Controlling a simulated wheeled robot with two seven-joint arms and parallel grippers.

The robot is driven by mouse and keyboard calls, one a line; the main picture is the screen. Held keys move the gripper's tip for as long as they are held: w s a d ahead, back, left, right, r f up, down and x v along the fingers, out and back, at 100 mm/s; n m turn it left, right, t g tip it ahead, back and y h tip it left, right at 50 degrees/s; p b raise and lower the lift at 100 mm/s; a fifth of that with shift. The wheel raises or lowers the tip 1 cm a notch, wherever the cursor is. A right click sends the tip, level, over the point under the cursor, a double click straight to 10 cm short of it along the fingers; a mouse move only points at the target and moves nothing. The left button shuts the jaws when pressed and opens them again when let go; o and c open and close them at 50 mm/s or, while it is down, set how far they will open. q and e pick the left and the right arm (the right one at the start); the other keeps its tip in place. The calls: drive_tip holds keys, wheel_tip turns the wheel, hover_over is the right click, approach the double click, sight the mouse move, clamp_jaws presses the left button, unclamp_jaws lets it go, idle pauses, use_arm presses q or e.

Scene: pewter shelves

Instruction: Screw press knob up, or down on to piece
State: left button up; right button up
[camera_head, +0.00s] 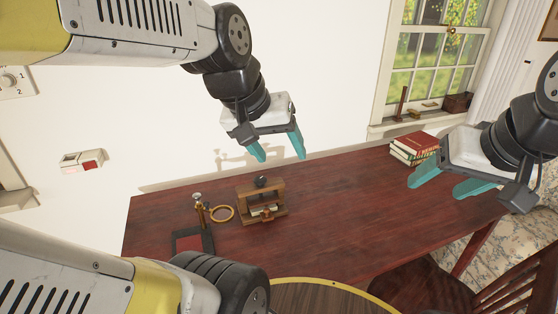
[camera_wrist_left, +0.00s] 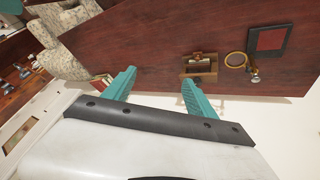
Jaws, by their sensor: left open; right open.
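The small wooden press (camera_head: 262,204) stands on the dark red table near its back left part. Its dark knob (camera_head: 262,182) shows on top of the frame, and a light piece (camera_head: 264,211) lies low inside it. My left gripper (camera_head: 280,156) is open and empty, in the air above and behind the press. In the left wrist view the press (camera_wrist_left: 200,67) is beyond the open left fingertips (camera_wrist_left: 157,82), nearer the right finger and apart from it. My right gripper (camera_head: 441,184) is open and empty over the table's right side.
A brass ring-shaped magnifier (camera_head: 222,214) and a brass stand (camera_head: 198,205) are left of the press, by a dark red pad (camera_head: 190,243). Stacked books (camera_head: 414,148) lie at the back right. A chair (camera_head: 425,292) stands in front. The table's middle (camera_head: 340,215) is clear.

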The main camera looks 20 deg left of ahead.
use_arm(q)
drive_tip(key=w+n, duration=0.1)
drive_tip(key=w, duration=0.1)
drive_tip(key=n+g+h, duration=0.2)
drive_tip(key=n+g, duration=0.2)
drive_tip(key=n, duration=1.7)
hover_over(259, 178)
drive_tip(key=s+a, duration=0.2)
drive_tip(key=a, duration=0.1)
wheel_tip(259, 178, down, 19)
drive_tip(key=x, duration=0.7)
drive_tip(key=shift+w+a+f, duration=0.1)
drive_tip(key=shift+w+f, duration=0.1)
drive_tip(key=shift+f, duration=0.05)
drive_tip(key=c, duration=1.4)
